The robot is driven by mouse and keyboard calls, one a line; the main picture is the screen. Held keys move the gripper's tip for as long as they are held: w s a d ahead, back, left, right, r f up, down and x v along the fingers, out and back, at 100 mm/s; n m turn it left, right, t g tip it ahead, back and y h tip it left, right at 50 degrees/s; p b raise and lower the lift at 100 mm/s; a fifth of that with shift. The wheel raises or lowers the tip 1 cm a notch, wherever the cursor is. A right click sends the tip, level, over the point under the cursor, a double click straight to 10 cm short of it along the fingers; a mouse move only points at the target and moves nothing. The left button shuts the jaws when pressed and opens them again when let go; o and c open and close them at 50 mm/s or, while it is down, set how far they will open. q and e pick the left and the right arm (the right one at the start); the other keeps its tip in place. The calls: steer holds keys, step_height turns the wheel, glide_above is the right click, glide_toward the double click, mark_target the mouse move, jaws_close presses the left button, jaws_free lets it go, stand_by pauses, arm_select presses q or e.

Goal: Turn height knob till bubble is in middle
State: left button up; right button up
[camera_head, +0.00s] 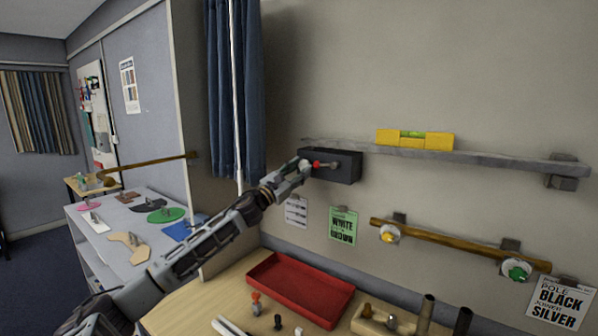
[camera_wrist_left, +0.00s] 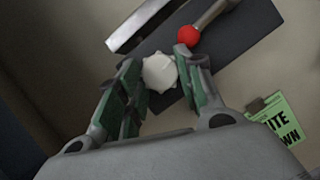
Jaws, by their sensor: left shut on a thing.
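A yellow spirit level (camera_head: 430,142) with a green vial (camera_head: 411,134) rests on a long grey rail (camera_head: 490,164) on the wall. The bubble is too small to make out. A dark box (camera_head: 344,168) sits under the rail's left end. My left gripper (camera_head: 305,165) is at the box's left side. In the left wrist view, its green-padded fingers (camera_wrist_left: 159,66) are shut on a white lobed knob (camera_wrist_left: 160,74) on the box. A lever with a red ball (camera_wrist_left: 188,35) is just beside the right finger. My right gripper is not in view.
Below are a brass pole (camera_head: 455,245) on wall hooks, pinned signs such as a green one (camera_head: 343,226), and a wooden bench with a red tray (camera_head: 300,287). A blue curtain (camera_head: 236,90) hangs left of the box. The wall around the level is clear.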

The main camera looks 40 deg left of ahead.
arm_select(q)
steer(key=shift+d+n+y, duration=0.1)
steer(key=shift+n+y, duration=0.3)
steer(key=shift+n, duration=0.3)
steer(key=shift+n+y, duration=0.4)
steer(key=shift+n, duration=0.4)
steer(key=shift+d+n+y, duration=0.1)
steer(key=shift+n+y, duration=0.5)
steer(key=shift+n, duration=0.4)
steer(key=n+y, duration=0.2)
steer(key=n, duration=0.1)
steer(key=shift+d, duration=0.1)
steer(key=shift+d+n+g+y+p, duration=0.15)
steer(key=shift+n+y+p, duration=0.4)
steer(key=shift+n, duration=0.7)
steer(key=shift+a+n+g+y+p, duration=0.1)
steer(key=shift+n+g+y+p, duration=0.3)
steer(key=shift+n, duration=0.85)
steer(key=o, duration=1)
